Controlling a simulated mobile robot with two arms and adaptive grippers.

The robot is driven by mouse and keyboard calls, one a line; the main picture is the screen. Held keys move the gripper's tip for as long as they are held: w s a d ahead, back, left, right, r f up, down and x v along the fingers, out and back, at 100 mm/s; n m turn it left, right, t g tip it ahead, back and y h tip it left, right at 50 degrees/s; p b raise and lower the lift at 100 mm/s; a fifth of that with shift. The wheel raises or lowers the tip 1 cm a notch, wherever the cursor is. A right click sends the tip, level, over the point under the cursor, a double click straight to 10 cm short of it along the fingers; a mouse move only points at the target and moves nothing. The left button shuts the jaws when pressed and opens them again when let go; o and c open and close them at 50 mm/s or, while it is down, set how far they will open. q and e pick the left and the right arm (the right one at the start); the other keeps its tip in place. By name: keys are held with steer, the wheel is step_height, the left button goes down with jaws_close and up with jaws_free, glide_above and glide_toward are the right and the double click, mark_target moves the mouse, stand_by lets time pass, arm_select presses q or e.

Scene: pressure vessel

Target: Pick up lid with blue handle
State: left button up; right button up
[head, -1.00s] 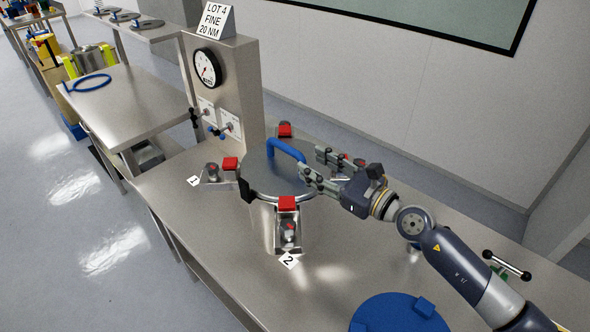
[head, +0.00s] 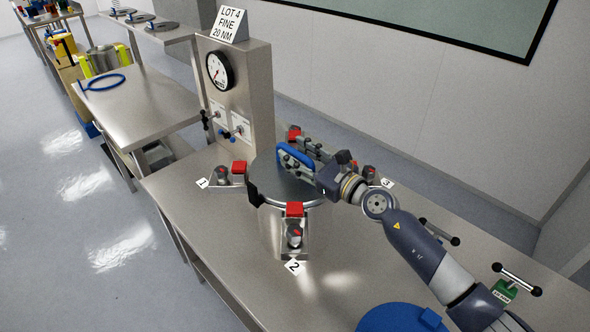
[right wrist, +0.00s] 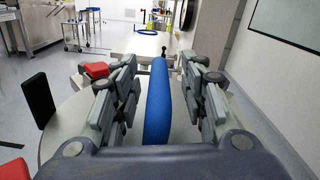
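The grey metal lid (head: 268,180) sits on top of the vessel (head: 275,232) on the bench. Its blue handle (head: 283,153) arches over it and also shows in the right wrist view (right wrist: 157,105). My right gripper (head: 297,156) is at the handle. In the right wrist view its fingers (right wrist: 158,100) stand open on both sides of the handle, with a gap on each side. The fingers cover part of the handle in the head view. My left gripper is not in view.
Red-topped clamps stand around the vessel, such as the front one (head: 295,210) and the left one (head: 239,168). A gauge panel (head: 250,100) rises behind left. A blue round object (head: 400,318) lies at the front right, near T-handled tools (head: 517,280).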

steer(key=shift+w+a, duration=0.4)
steer(key=shift+a, duration=0.1)
steer(key=shift+d, duration=0.1)
steer(key=shift+c, duration=1.1)
jaws_close()
